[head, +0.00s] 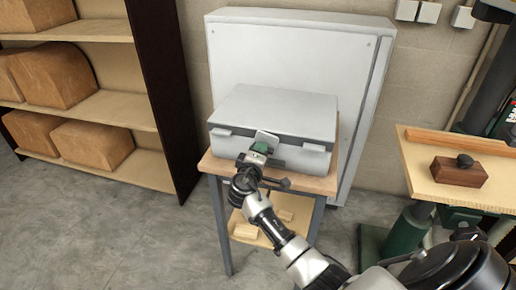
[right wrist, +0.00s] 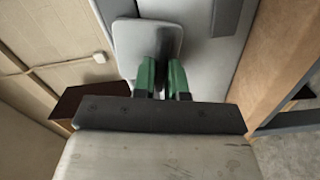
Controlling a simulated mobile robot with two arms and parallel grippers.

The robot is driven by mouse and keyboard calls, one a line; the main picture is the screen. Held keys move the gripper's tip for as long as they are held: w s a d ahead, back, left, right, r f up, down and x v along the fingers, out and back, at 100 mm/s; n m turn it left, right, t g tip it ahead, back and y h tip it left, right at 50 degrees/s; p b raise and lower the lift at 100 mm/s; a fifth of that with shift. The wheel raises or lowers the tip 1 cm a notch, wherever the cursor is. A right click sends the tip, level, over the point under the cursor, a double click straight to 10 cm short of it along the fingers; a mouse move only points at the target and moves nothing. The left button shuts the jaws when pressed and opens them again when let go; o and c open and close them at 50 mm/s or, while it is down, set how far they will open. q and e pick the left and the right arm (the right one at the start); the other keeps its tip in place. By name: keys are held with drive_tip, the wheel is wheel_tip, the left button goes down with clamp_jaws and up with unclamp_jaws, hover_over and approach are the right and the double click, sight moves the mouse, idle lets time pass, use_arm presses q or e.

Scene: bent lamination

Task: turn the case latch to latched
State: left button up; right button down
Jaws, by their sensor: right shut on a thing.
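The case (head: 280,108) is a closed light-grey box on a small wooden-topped table. Its latch (head: 267,137) is a flat grey plate with rounded corners at the middle of the front, standing tilted at the lid's edge. The latch also shows in the right wrist view (right wrist: 140,42), with the grey case surface (right wrist: 212,65) beside it. My right gripper (head: 260,149) has green fingertips and is shut on the latch. The fingertips (right wrist: 161,72) meet the latch's lower part and partly hide it. My left gripper is not in view.
Two grey tabs (head: 314,147) (head: 221,132) stick out from the case front on either side. A large grey cabinet (head: 290,50) stands behind. Shelves with brown blocks (head: 92,145) are at left. A wooden bench top (head: 440,165) is at right.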

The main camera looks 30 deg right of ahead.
drive_tip(key=shift+s+d+f+n+p, duration=0.15)
drive_tip(key=shift+n+p, duration=0.1)
drive_tip(key=shift+n, duration=0.5)
drive_tip(key=shift+s+f+n+p, duration=0.1)
drive_tip(key=shift+n+p, duration=0.1)
drive_tip(key=shift+n, duration=0.55)
drive_tip(key=c, duration=1.2)
unclamp_jaws()
drive_tip(key=shift+o, duration=0.2)
drive_tip(key=shift+r, duration=0.1)
drive_tip(key=b+v, duration=0.1)
drive_tip(key=v, duration=1)
drive_tip(key=shift+b, duration=0.4)
drive_tip(key=shift+w, duration=0.1)
